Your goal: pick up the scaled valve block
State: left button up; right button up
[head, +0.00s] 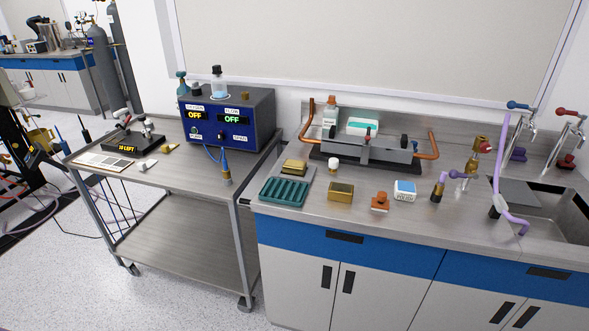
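Several small items on the steel counter could be the valve block, and I cannot tell for certain which one is scaled. A brass-coloured block (341,191) stands near the counter's front edge. A small copper-orange block with a round top (380,201) stands to its right. Another brass-coloured piece (294,167) lies on a flat grey plate behind the green slotted tray (284,190). Surface deposits are too small to make out. Neither of my grippers shows in the head view.
A white-and-blue box (404,190) and a dark fitting with a purple end (438,189) stand to the right, before the sink (555,222). A grey apparatus with copper pipes (368,150) stands behind. A cart (180,180) at left carries a blue control box (245,112) reading OFF.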

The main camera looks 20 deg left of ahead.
aim_at(293, 167)
jog(key=j+z, duration=0.1)
jog(key=z, duration=0.5)
jog(key=j+z, duration=0.8)
jog(key=j, duration=0.2)
jog(key=k+j+z, duration=0.1)
jog(key=j, duration=0.25)
jog(key=k+j, duration=0.1)
jog(key=j, duration=0.25)
jog(key=k+j+z, duration=0.15)
jog(key=j, duration=0.2)
jog(key=i, duration=0.05)
